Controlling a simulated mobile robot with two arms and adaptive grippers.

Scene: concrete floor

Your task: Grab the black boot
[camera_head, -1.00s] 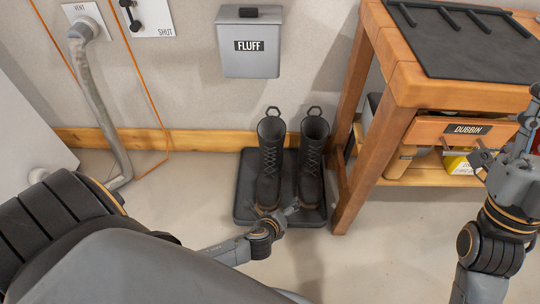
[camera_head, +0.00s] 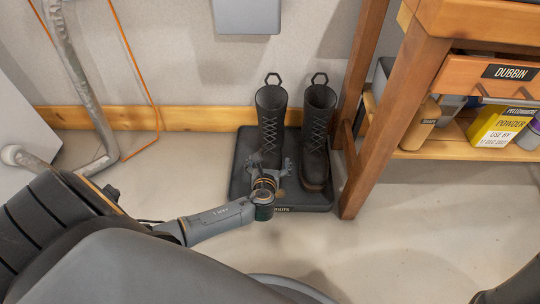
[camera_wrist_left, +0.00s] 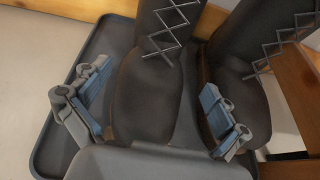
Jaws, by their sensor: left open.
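Two dark lace-up boots with hexagonal pull loops stand upright side by side on a black tray (camera_head: 240,185): the left boot (camera_head: 271,112) and the right boot (camera_head: 317,125). My left gripper (camera_head: 270,165) is open at the toe of the left boot and hides part of it. In the left wrist view the left boot (camera_wrist_left: 145,95) lies between the spread fingers of my left gripper (camera_wrist_left: 152,110). One finger is over the tray, the other between the two boots, near the right boot (camera_wrist_left: 240,95). I cannot tell whether they touch. My right gripper is out of view.
A wooden workbench leg (camera_head: 385,130) stands close to the right of the tray. The bench has a DUBBIN drawer (camera_head: 500,75) and a shelf with a yellow box (camera_head: 500,125). A grey pipe (camera_head: 80,90) runs down the wall. Floor in front is clear.

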